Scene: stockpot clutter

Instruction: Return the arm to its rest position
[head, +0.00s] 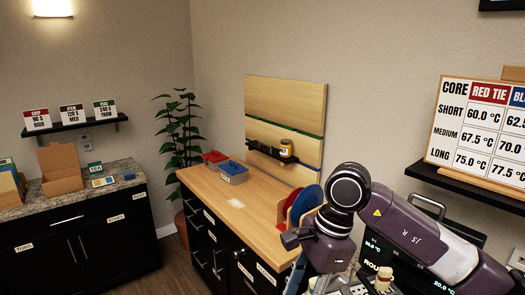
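My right arm reaches in from the lower right of the head view, a purple and dark arm bent at a round black joint. Its lower end (325,250) hangs in front of the right end of the wooden counter (262,205). A dark part sticks out to the left from this end, over the counter's front edge. I cannot make out two separate fingertips or anything held between them. My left gripper and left arm are not in view.
Red and blue discs (305,203) in a wooden rack stand close behind my arm. A dark shelf (470,188) carries a temperature board (480,125). The counter's middle is mostly clear.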

